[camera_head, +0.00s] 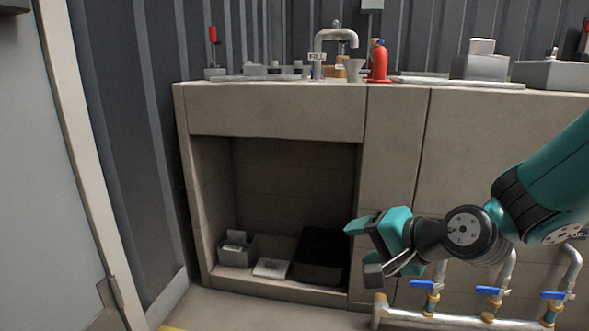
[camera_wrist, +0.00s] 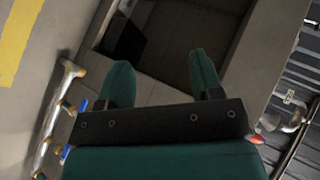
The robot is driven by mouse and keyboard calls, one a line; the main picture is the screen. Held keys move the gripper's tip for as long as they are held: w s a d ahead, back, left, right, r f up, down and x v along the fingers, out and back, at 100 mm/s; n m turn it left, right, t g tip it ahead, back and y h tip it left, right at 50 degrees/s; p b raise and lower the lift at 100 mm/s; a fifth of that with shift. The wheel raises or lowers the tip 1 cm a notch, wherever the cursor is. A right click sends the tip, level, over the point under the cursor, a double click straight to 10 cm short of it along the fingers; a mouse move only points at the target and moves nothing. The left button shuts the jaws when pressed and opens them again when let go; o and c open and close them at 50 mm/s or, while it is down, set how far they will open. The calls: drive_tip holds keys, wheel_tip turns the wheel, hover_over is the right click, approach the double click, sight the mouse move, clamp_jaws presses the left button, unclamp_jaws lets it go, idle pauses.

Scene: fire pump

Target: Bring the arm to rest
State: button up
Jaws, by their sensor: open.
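My gripper (camera_head: 362,250) is at the end of my teal and black arm, which reaches in from the right in the head view. It hangs in front of the concrete counter (camera_head: 395,190), near the right edge of its open recess. In the wrist view the two teal fingers of my gripper (camera_wrist: 162,82) stand wide apart with nothing between them. The dark recess (camera_wrist: 165,40) lies beyond the fingers. No object is held.
The recess holds a grey box (camera_head: 237,250), a pale flat item (camera_head: 271,268) and a dark bin (camera_head: 319,258). Pipes with blue valve handles (camera_head: 489,290) run low below my arm. A tap (camera_head: 335,37) and a red fitting (camera_head: 379,62) stand on the counter.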

drive_tip(key=s+d+r+n+g+h+p, duration=0.15)
drive_tip(key=s+r+n+g+p, duration=0.25)
drive_tip(key=s+r+n+p, duration=0.45)
drive_tip(key=s+d+r+n+g+h+p, duration=0.1)
drive_tip(key=s+r+n+g+h+p, duration=0.15)
drive_tip(key=s+r+n+g, duration=0.6)
drive_tip(key=s+r+m+t+p, duration=0.1)
drive_tip(key=s+r+p, duration=0.1)
drive_tip(key=r+p, duration=1.6)
drive_tip(key=s+r+m+t+p, duration=0.1)
drive_tip(key=s+r+t+p, duration=0.1)
drive_tip(key=r+p, duration=1.7)
drive_tip(key=shift+s+m, duration=0.4)
drive_tip(key=shift+s, duration=0.3)
drive_tip(key=shift+t, duration=0.25)
